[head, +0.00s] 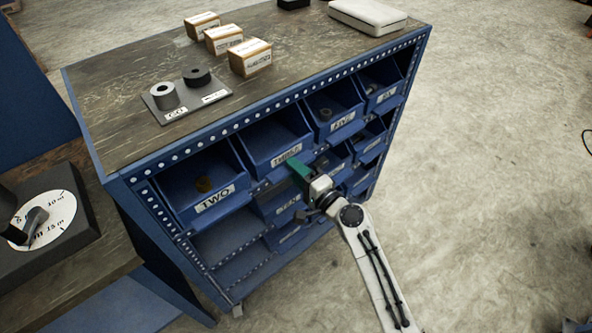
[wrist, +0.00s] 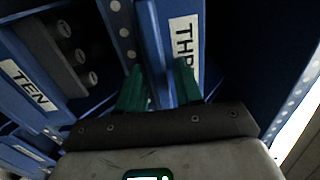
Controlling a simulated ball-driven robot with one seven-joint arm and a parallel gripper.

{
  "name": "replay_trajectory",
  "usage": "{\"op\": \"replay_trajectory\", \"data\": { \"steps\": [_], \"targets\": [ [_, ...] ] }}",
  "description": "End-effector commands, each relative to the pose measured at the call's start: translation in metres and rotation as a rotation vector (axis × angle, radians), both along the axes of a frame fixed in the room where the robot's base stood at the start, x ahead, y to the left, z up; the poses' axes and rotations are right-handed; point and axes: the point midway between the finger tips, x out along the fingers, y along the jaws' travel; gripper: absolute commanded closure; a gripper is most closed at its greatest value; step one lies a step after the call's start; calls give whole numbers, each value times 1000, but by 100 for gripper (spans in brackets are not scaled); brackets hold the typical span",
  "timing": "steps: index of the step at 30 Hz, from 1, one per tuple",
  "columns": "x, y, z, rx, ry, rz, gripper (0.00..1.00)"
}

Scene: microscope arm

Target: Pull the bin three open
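Bin three (head: 262,151) is a blue open-topped bin in the top row of the blue rack, between the bin marked TWO and the bin marked FIVE. Its white label shows partly in the wrist view, with the front of bin three (wrist: 154,35) running upright there. My gripper (head: 297,165) is at the lower right of the bin's front, beside the label. In the wrist view my gripper (wrist: 159,68) has its two green fingers apart, with the bin's blue front edge between them. I cannot tell whether either finger touches it.
Bin two (head: 200,185) is to the left and holds a brownish round piece. Bin ten (wrist: 30,85), with several grey cylindrical parts, is close by in the wrist view. Boxes (head: 250,57) stand on the rack's top (head: 130,75). The floor (head: 490,190) to the right is clear.

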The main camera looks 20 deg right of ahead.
Motion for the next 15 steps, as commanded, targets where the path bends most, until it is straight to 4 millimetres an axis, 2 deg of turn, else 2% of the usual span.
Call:
{"op": "replay_trajectory", "data": {
  "steps": [1,10,15],
  "targets": [
    [0,0,0,0,0,0,70],
    [0,0,0,0,0,0,99],
    [0,0,0,0,0,0,100]
  ]
}}
